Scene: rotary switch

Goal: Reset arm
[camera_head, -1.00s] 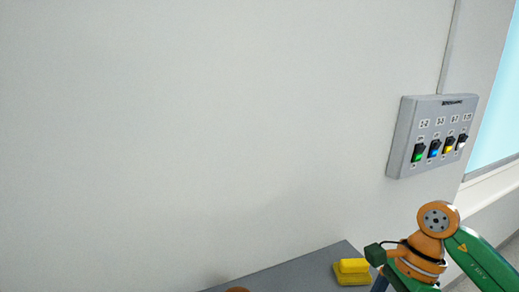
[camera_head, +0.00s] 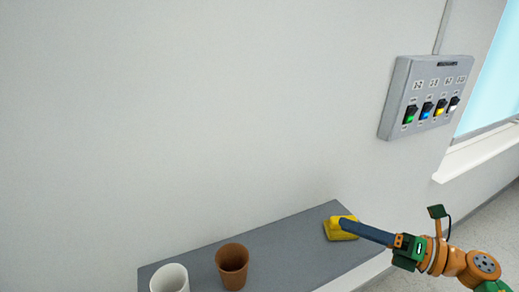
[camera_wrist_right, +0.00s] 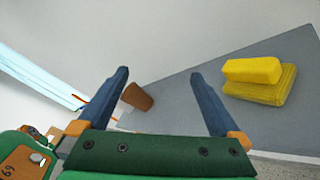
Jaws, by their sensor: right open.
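My right gripper (camera_head: 345,224) comes in from the right in the head view, with its blue fingers pointing left over the end of the grey shelf. In the wrist view the right gripper (camera_wrist_right: 160,73) has its two fingers wide apart with nothing between them near the tips. The grey switch box (camera_head: 428,97) is on the wall at the upper right, with green, blue, yellow and white rocker switches in a row. The gripper is below the box and apart from it. My left gripper is not in view.
The grey shelf (camera_head: 287,243) carries a yellow block on a yellow base (camera_head: 337,232), a brown cup (camera_head: 232,266) and a white cup (camera_head: 170,280). The yellow thing lies close to the right fingers in the head view; contact is unclear. A window (camera_head: 490,80) is at the right.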

